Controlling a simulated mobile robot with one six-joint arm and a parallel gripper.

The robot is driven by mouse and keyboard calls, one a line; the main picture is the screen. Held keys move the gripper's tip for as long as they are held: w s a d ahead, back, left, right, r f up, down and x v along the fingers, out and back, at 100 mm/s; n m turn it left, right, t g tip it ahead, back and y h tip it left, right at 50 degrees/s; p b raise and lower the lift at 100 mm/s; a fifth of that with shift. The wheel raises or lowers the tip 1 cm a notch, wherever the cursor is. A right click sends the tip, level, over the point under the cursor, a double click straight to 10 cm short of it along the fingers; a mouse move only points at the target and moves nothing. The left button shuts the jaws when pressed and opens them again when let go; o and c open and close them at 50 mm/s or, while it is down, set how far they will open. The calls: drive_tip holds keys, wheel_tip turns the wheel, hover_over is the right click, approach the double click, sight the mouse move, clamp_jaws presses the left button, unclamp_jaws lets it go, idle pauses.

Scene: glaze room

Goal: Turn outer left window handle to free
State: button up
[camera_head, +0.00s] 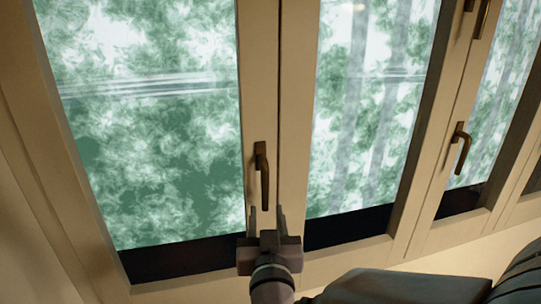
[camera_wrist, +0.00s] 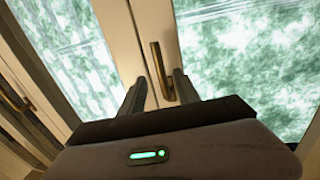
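A dark bronze window handle (camera_head: 264,181) sits on the cream frame between the two left panes in the head view. Its lever hangs down. In the wrist view the same handle (camera_wrist: 159,68) is close ahead, near the middle. My gripper (camera_head: 266,212) is at the lower end of the lever, with its fingers apart. In the wrist view my gripper (camera_wrist: 158,84) is open, one finger on each side of the lever's lower end. I cannot tell whether either finger touches the lever. Nothing is held.
Another bronze handle (camera_head: 462,146) hangs on the frame farther right, and a further handle (camera_head: 483,17) is at the top right. A handle (camera_wrist: 14,97) also shows at the left of the wrist view. The glass panes (camera_head: 155,130) and frame members lie close to my gripper.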

sight(265, 196)
drive_tip(key=w, duration=0.8)
drive_tip(key=shift+w+a, duration=0.3)
drive_tip(key=shift+a, duration=0.05)
clamp_jaws()
idle(0.8)
